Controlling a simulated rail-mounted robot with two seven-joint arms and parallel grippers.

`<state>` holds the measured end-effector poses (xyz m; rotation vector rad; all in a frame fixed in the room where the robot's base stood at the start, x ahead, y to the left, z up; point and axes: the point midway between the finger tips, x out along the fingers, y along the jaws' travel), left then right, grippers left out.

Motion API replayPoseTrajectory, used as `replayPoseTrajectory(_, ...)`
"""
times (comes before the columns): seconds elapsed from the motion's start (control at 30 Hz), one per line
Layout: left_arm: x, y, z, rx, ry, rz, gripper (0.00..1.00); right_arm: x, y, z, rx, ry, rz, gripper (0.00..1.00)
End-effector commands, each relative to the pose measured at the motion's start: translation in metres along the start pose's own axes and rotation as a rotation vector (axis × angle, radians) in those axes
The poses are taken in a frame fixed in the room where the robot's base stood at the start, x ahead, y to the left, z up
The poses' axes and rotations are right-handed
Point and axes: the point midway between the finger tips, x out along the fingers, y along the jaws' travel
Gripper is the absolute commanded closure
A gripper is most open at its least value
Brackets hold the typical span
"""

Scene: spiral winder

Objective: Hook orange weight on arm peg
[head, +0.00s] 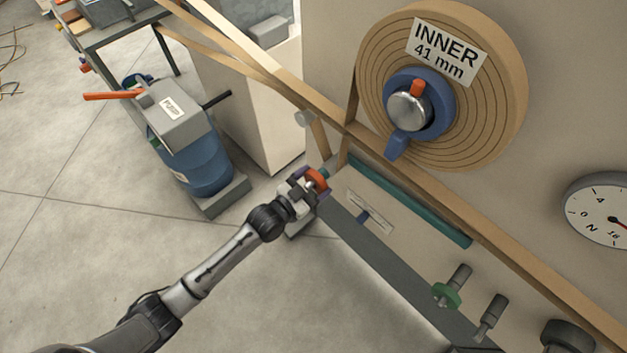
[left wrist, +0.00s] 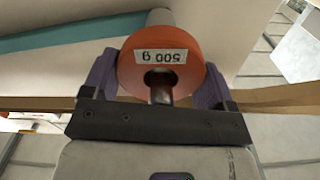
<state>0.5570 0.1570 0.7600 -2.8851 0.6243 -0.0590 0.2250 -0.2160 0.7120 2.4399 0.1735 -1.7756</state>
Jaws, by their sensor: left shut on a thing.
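The orange weight (head: 317,180) is in my left gripper (head: 309,184) near the left end of the teal arm (head: 410,199). In the left wrist view, the orange weight (left wrist: 205,80) is a ring labelled "500 g", between the purple fingers of my left gripper (left wrist: 160,85). A grey cylindrical peg (left wrist: 160,17) shows behind the ring. A darker rod end (left wrist: 160,95) shows at its hole, so the peg seems to run through the ring, though the ring hides the join. My right gripper is out of view.
A tan strip (head: 430,183) runs diagonally below the large roll (head: 490,90) marked "INNER 41 mm". A blue drum (head: 200,165) stands left. Open floor lies at lower left.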

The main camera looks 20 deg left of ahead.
Motion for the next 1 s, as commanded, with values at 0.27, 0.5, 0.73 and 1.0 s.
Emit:
replayPoseTrajectory(0.27,0.000,0.001,0.004,0.001,0.001,0.000,0.07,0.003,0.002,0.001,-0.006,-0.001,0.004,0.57)
replayPoseTrajectory(0.5,0.000,0.001,0.005,0.001,-0.004,0.000,0.00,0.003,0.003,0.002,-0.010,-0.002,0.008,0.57)
replayPoseTrajectory(0.73,-0.015,0.000,0.004,0.002,-0.004,0.000,0.00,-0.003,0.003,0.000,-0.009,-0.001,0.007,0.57)
replayPoseTrajectory(1.0,-0.067,0.000,0.003,0.002,-0.005,0.001,0.00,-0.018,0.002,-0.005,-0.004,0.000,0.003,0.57)
